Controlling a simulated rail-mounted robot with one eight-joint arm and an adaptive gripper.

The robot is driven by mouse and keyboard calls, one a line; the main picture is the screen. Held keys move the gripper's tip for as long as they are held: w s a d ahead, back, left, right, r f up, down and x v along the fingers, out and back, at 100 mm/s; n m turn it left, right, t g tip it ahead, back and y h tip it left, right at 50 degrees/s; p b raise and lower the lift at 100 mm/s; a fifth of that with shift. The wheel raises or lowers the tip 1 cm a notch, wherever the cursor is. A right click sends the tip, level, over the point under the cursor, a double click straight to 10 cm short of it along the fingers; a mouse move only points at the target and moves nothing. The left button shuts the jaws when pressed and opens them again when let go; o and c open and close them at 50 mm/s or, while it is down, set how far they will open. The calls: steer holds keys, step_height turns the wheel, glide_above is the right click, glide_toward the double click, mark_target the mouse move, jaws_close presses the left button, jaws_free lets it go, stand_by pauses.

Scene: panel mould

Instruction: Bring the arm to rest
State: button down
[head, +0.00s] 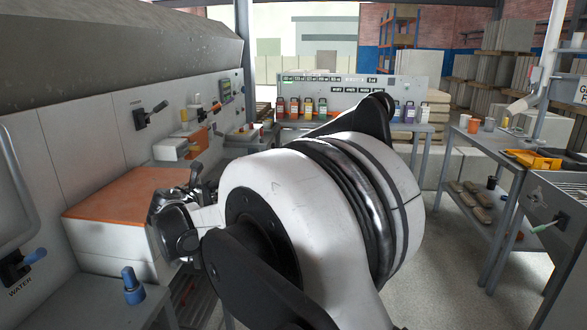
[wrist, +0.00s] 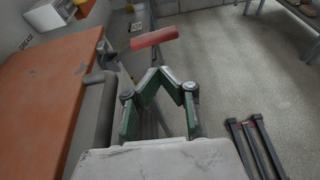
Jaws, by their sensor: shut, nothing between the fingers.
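My gripper (wrist: 160,72) shows in the wrist view with its green-sided fingers drawn together at the tips. It is shut and holds nothing. It points out over the floor, beside the orange-topped surface (wrist: 45,85). In the head view my large white and black arm fills the middle and hides much of the scene behind it. The arm's far end is by the orange-topped block (head: 125,192) at the left, and the fingers cannot be made out there.
A red bar (wrist: 154,37) appears just beyond the fingertips; its distance is unclear. Dark bars (wrist: 255,150) lie at lower right in the wrist view. A blue-handled valve (head: 133,287) stands at left. A side table (head: 470,140) is at right, with open floor (head: 440,250) before it.

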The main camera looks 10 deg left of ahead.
steer(key=s+d+r+m+g+h, duration=0.1)
steer(key=d+r+m, duration=0.25)
steer(key=d, duration=0.75)
steer(key=s+d+r+m+g+h, duration=0.1)
steer(key=d+r+m, duration=0.3)
steer(key=d, duration=0.6)
steer(key=s+d+m+g, duration=0.1)
steer(key=s+d+m, duration=0.3)
steer(key=d, duration=0.4)
steer(key=s+d+m+g, duration=0.1)
steer(key=s+d+m, duration=0.35)
steer(key=d, duration=0.35)
steer(key=s+d+f+m+g, duration=0.1)
steer(key=s+d+f+m, duration=0.2)
steer(key=s+d+m, duration=0.3)
steer(key=s+d+f+m+g+y, duration=0.1)
steer(key=s+d+f+m, duration=0.2)
steer(key=s+d+m, duration=0.4)
steer(key=s+d+f+m, duration=0.3)
steer(key=s+d+m, duration=0.3)
steer(key=s, duration=1)
steer(key=shift+d+m+g+y, duration=0.15)
steer(key=shift+m+g+y, duration=0.25)
steer(key=shift+f, duration=0.1)
